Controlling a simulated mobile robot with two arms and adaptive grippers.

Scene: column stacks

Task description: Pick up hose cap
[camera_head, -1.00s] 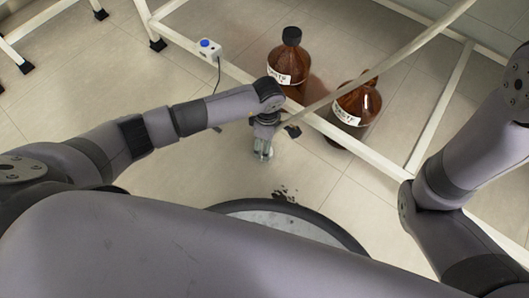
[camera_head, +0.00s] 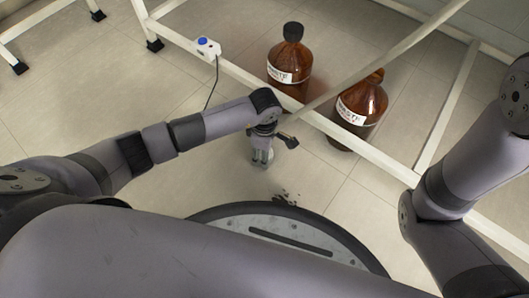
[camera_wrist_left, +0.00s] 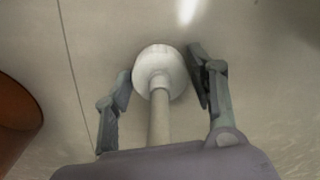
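A white round cap (camera_wrist_left: 148,65) with a pale stem shows in the left wrist view; it looks like the hose cap. The stem runs from it toward my palm, which hides its near end. My left gripper (camera_wrist_left: 160,78) has its two grey fingers on either side of the cap, close to its edges. I cannot tell whether they touch it. In the head view my left gripper (camera_head: 262,163) points down at the floor in front of the frame, and the cap is not clear there. My right arm stands at the right edge; its gripper is out of view.
Two brown bottles (camera_head: 290,65) and (camera_head: 362,100) with white labels stand behind a white frame's low rail (camera_head: 325,125). A small box with a blue button (camera_head: 207,47) sits on the frame, its cable hanging.

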